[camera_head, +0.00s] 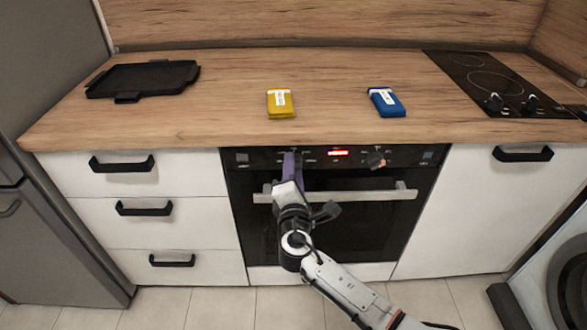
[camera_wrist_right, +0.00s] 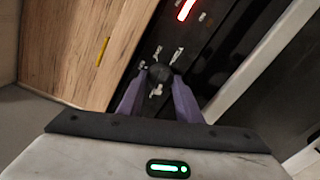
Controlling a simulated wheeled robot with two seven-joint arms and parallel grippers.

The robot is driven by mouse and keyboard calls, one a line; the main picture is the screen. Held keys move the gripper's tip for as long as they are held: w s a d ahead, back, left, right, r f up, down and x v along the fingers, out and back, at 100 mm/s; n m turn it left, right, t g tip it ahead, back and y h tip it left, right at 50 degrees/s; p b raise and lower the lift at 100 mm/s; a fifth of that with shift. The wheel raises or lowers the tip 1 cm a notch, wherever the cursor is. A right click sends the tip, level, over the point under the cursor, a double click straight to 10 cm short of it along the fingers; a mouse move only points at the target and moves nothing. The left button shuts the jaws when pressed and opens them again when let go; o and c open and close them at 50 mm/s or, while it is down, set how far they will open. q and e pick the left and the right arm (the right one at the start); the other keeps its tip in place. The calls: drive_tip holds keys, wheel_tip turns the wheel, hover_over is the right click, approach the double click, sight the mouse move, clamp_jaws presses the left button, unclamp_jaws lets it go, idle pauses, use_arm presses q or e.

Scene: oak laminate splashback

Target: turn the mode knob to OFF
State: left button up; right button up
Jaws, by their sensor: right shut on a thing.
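The oven's black control panel (camera_head: 260,158) runs along the top of the oven, under the counter edge. In the right wrist view the dark round mode knob (camera_wrist_right: 159,74) sits on the panel with pale markings around it. My right gripper (camera_head: 289,160) reaches up to the left part of the panel; its purple fingers (camera_wrist_right: 158,84) are shut on the knob, one on each side. In the head view the gripper hides this knob. Which marking the knob points to cannot be read. My left gripper is in neither view.
A second knob (camera_head: 376,160) and a lit red display (camera_head: 338,153) are on the panel to the right. The oven handle (camera_head: 345,195) runs just below. A yellow packet (camera_head: 281,103), a blue packet (camera_head: 386,102) and a black tray (camera_head: 144,79) lie on the counter.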

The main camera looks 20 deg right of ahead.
drive_tip(key=shift+f, duration=0.1)
drive_tip(key=o, duration=1)
drive_tip(key=shift+o, duration=0.2)
drive_tip(key=v, duration=1)
drive_tip(key=shift+s, duration=0.15)
